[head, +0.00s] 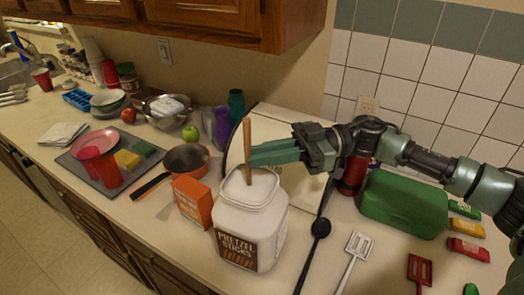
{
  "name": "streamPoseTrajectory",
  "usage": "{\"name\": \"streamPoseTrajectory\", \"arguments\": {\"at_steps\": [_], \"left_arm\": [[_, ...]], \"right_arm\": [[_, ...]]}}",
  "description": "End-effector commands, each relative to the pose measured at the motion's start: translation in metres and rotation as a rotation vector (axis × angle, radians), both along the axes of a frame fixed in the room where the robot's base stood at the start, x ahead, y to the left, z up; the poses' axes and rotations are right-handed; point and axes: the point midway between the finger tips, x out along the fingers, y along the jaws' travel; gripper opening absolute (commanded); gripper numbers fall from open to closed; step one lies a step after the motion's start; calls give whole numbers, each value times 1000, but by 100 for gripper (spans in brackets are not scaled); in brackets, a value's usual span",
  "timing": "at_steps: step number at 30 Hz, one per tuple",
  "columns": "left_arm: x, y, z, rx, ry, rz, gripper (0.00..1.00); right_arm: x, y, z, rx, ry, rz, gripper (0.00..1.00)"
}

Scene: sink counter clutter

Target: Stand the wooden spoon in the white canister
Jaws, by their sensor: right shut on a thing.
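The white canister (265,222), with a dark "Pretzel Sticks" label, stands upright and open near the front of the counter. The wooden spoon (247,131) is held upright, its top end above the fingers and its lower part reaching down to the canister's open mouth. The lower end shows against the opening; how deep it sits is hard to tell. My right gripper (252,157) reaches in from the right and is shut on the spoon, just above the canister's rim. My left gripper is not in view.
An orange box (193,202) stands just left of the canister, with a copper-coloured pan (185,159) behind it. A black spoon (319,229) and a slotted turner (356,246) lie to the right. A green case (402,204) sits under my right arm.

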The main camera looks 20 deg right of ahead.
Motion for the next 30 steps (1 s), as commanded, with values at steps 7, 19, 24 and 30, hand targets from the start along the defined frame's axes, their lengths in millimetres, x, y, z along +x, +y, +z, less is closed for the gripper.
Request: {"name": "streamPoseTrajectory", "arguments": {"at_steps": [7,19,24,30], "left_arm": [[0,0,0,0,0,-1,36],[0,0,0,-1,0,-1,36],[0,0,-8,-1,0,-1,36],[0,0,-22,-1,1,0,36]], "right_arm": [[0,0,0,0,0,0,0],[0,0,0,0,0,0,38],[1,-16,-3,-2,1,-4,38],[1,-51,-4,-1,1,-5,38]]}}
